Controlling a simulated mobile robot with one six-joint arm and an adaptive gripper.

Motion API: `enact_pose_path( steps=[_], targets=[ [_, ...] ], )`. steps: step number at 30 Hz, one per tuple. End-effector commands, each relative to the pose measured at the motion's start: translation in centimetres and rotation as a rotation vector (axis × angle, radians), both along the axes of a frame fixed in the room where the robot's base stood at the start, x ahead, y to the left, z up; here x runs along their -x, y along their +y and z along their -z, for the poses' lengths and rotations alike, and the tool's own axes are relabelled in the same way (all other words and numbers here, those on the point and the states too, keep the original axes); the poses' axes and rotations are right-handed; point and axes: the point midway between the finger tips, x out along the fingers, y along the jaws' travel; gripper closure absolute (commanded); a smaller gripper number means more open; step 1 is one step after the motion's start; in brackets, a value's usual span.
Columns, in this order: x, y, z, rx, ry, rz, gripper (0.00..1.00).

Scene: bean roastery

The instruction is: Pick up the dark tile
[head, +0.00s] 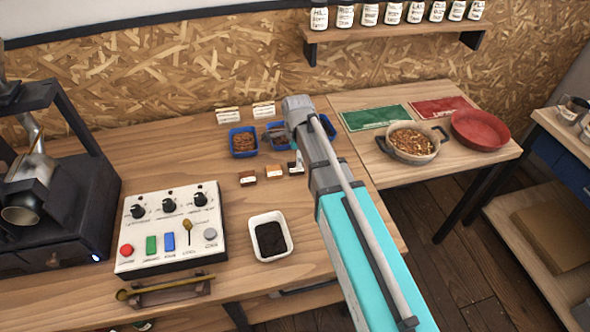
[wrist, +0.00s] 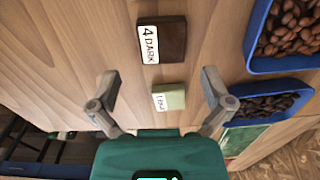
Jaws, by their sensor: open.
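The dark tile (wrist: 172,40) is a dark brown block with a white label reading "4 DARK". It lies flat on the wooden table near the top middle of the wrist view. My gripper (wrist: 160,85) is open and empty, its fingers wide apart. The dark tile is beyond the fingertips, not between them. A small pale green tile (wrist: 175,98) with a white label lies in line with the gap between the fingers. In the head view my gripper (head: 296,160) is over the back of the table, and my arm hides much of the spot around it.
Blue bins of beans (wrist: 285,64) stand close to the right of the tiles. A red-brown tile (head: 247,178) and an orange tile (head: 274,172) lie left of my gripper. A white tray of dark grounds (head: 287,225) and a control box (head: 130,205) stand nearer the front.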

Motion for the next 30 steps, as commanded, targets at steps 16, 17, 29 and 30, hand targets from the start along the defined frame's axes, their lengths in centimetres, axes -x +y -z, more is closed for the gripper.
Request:
enact_pose_path(
  steps=[16,17,29,30],
  targets=[
    [-0.2,0.3,4.2,0.000,0.000,-0.001,0.00],
    [-0.2,0.3,4.4,0.000,0.000,-0.001,0.00],
    [-0.2,0.3,4.6,0.000,0.000,-0.001,0.00],
    [-0.2,0.3,4.6,0.000,0.000,-0.001,0.00]
  ],
)
